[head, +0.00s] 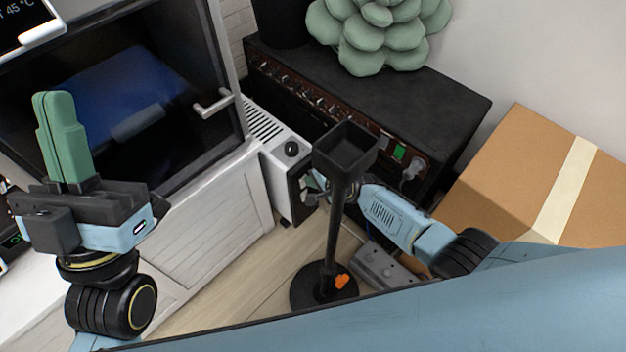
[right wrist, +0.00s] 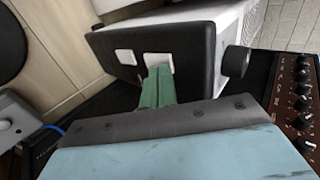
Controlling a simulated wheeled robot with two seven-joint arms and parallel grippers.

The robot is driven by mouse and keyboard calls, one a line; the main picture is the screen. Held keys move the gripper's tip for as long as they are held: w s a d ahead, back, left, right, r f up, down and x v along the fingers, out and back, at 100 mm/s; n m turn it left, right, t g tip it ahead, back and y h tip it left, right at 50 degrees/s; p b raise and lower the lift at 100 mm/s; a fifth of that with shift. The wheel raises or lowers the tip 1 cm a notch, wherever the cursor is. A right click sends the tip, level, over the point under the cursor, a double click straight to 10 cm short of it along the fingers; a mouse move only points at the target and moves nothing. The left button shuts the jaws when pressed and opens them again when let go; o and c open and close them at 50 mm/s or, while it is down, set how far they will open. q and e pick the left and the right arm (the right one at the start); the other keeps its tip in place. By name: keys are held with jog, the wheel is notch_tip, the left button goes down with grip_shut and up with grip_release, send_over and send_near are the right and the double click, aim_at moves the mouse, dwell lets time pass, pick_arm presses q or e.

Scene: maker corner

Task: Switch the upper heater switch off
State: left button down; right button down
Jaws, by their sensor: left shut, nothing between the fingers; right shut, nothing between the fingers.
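The heater is a white slotted box (head: 266,128) with a black knob (head: 291,148) on top, beside the white cabinet. Its black end panel (right wrist: 195,60) fills the middle of the right wrist view and carries two white switches. The upper switch (right wrist: 155,58) is the one nearer the knob; the lower switch (right wrist: 125,57) is further left. My right gripper (right wrist: 158,72) is shut and empty, its green fingertips at the upper switch and partly covering it; contact is unclear. In the head view, it is partly behind the black stand. My left gripper (head: 56,100) is shut and empty, pointing up, far from the heater.
A black stand with a square tray top (head: 345,138) rises in front of my right gripper. A black amplifier (head: 430,100) with knobs stands right of the heater. A cardboard box (head: 510,170) is at the right. A grey metal box (head: 378,264) lies low near my right arm.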

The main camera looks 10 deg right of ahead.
jog(key=shift+r+p, duration=0.65)
jog(key=shift+r, duration=0.1)
